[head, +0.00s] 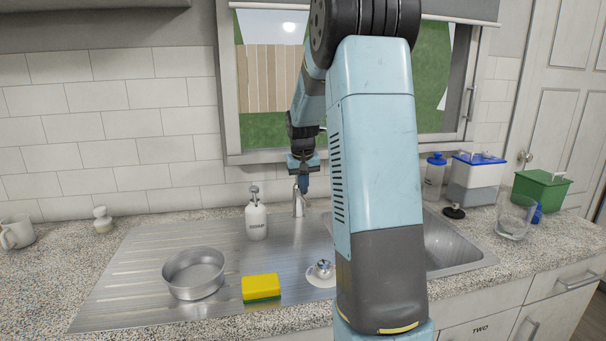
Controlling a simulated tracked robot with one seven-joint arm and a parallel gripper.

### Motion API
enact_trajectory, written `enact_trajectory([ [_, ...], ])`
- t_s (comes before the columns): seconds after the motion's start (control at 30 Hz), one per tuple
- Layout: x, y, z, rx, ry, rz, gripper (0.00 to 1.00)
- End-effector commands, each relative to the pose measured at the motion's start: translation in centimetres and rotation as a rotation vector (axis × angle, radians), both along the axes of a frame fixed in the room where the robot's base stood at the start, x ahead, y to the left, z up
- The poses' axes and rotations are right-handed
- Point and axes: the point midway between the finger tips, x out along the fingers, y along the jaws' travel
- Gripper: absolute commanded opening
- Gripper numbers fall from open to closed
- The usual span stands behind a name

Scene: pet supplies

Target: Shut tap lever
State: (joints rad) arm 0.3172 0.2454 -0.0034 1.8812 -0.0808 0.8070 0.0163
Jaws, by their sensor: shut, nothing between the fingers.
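The tap (297,205) is a slim silvery upright at the back of the steel sink unit, left of my arm's large blue link. My gripper (303,186) is at the top of the tap, fingers pointing down and shut with nothing between them. It overlaps the tap's top in this view, so I cannot tell whether it touches. The tap's lever is not clear; it is small and partly covered by the gripper. The spout is hidden behind my arm. The sink basin (462,249) shows to the right of my arm, its left part hidden.
A soap bottle (256,217) stands left of the tap. A round metal bowl (194,274), a yellow-green sponge (261,287) and a small metal object (322,268) are on the drainer. A glass (514,217), blue-lidded container (475,180) and green box (541,190) stand right.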

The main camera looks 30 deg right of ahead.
Motion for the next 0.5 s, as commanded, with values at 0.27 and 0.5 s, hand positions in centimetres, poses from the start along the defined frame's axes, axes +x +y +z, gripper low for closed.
enact_trajectory([
  [0.27, -0.35, -0.16, -1.43, 0.0, 0.001, 0.001, 0.0],
  [0.5, -0.35, -0.16, -1.43, 0.0, 0.0, 0.001, 0.0],
])
